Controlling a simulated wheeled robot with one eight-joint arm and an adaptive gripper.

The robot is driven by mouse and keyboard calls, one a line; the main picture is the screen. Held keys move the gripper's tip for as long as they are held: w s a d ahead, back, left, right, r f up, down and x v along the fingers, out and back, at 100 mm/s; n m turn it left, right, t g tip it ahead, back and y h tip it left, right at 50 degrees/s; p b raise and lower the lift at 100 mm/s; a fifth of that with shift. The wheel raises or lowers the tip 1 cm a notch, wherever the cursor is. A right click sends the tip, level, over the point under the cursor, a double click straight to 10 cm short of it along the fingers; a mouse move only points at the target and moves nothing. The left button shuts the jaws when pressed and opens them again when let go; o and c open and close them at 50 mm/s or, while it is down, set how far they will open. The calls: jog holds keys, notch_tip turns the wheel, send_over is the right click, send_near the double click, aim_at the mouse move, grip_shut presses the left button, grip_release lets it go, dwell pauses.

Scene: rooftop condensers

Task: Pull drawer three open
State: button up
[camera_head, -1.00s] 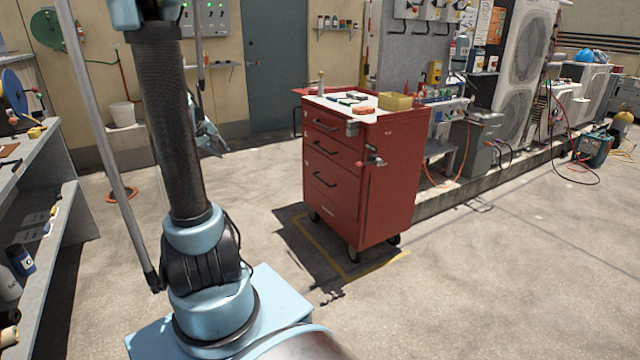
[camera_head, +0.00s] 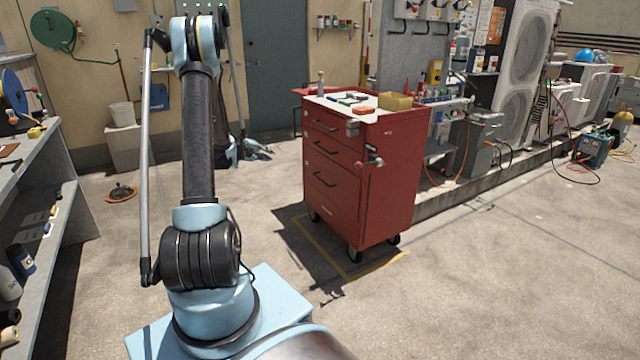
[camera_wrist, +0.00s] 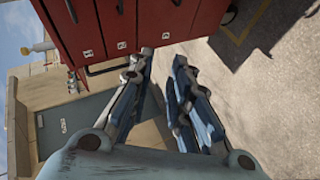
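The red tool cabinet (camera_head: 392,185) stands on casters right of my arm in the head view, its drawer fronts facing left. Its drawers look shut. The third drawer from the top (camera_head: 335,190) has a dark bar handle (camera_head: 324,179). In the wrist view the cabinet (camera_wrist: 160,20) lies sideways along the top, with small white number labels on its drawer fronts; the third from the left marks drawer three (camera_wrist: 165,36). My gripper (camera_wrist: 163,60) is open and empty, its fingers apart. In the head view it (camera_head: 255,152) is left of the cabinet, clear of it, partly hidden by my arm.
Small items and a yellow bin (camera_head: 394,101) sit on the cabinet top. A latch (camera_head: 372,161) sticks out at its front corner. A grey shelf (camera_head: 70,200) stands at the left. Condensers (camera_head: 520,75) line the right. The floor before the cabinet is clear.

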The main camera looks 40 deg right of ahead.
jog(key=s+d+f+n+h, duration=0.1)
jog(key=s+d+f, duration=0.1)
jog(key=d+f, duration=0.5)
jog(key=s+d+f+h, duration=0.2)
jog(key=d+f, duration=0.6)
jog(key=f, duration=0.6)
jog(key=shift+s+n, duration=0.4)
jog(key=shift+s, duration=0.4)
